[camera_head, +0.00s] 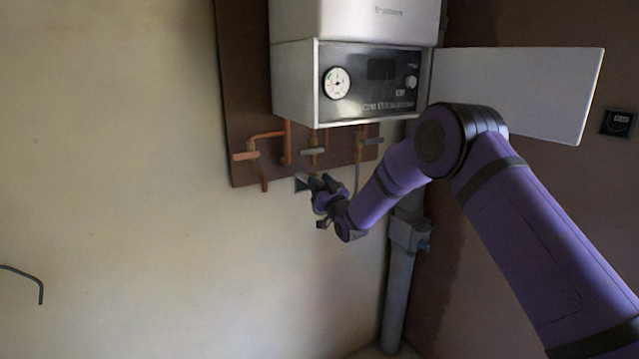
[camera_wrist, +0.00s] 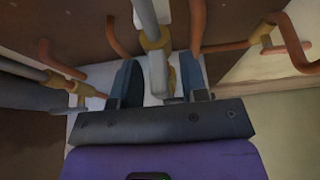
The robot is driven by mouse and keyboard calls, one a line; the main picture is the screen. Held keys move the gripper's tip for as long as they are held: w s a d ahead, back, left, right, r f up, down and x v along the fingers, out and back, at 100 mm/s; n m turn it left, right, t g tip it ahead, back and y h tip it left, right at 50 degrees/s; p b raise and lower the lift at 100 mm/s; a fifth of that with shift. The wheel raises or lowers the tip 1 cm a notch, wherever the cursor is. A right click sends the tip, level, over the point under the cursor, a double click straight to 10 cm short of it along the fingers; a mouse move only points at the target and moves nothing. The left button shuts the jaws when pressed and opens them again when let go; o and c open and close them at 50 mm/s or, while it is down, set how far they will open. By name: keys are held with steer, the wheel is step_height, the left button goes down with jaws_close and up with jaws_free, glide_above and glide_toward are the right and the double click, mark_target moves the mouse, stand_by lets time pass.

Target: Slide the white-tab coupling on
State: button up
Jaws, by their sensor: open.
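My gripper (camera_head: 314,183) is below the boiler, close to the pipes that come down from it. In the wrist view its two dark blue fingers (camera_wrist: 158,78) stand apart, open. A grey hose or pipe (camera_wrist: 147,22) with a brass fitting (camera_wrist: 155,38) comes down into the gap between them. I cannot tell whether a finger touches it. A pale piece (camera_wrist: 163,12) shows beside the pipe at the top edge, but I cannot tell if it is the white tab of the coupling. In the head view my gripper and arm hide this spot.
The white boiler (camera_head: 300,85) hangs above, with its panel flap (camera_head: 515,90) swung out to the right. Copper pipes with valves (camera_head: 313,152) run along a brown backboard (camera_head: 242,90). A grey waste pipe (camera_head: 400,285) stands behind my arm.

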mark_target(319, 179)
jaws_close()
steer(key=shift+r, duration=0.1)
steer(key=shift+r, duration=2.4)
steer(key=shift+c, duration=0.6)
jaws_free()
steer(key=shift+w+f, duration=0.1)
steer(key=shift+o, duration=0.6)
steer(key=shift+f, duration=0.1)
